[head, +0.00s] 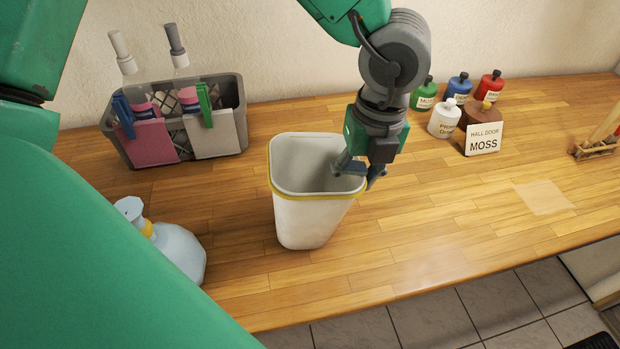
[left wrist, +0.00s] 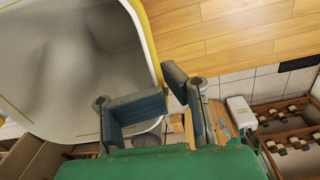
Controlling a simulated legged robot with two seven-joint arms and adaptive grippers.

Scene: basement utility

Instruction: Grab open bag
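A white, open-topped bin-shaped bag (head: 308,222) with a yellow band below its rim stands upright on the wooden counter. I cannot tell whether it is a bag alone or a liner over a bin. In the left wrist view its grey-white inside (left wrist: 60,60) fills the upper left. My left gripper (head: 362,176) is at its right rim with fingers apart. One finger is over the opening and the other is outside the yellow edge; the left wrist view shows the fingers (left wrist: 168,105) too. Contact with the rim is unclear. My right gripper is not in view.
A grey basket (head: 243,125) with bottles and cloths stands at back left. The counter (head: 440,225) right of the bag is mostly clear.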

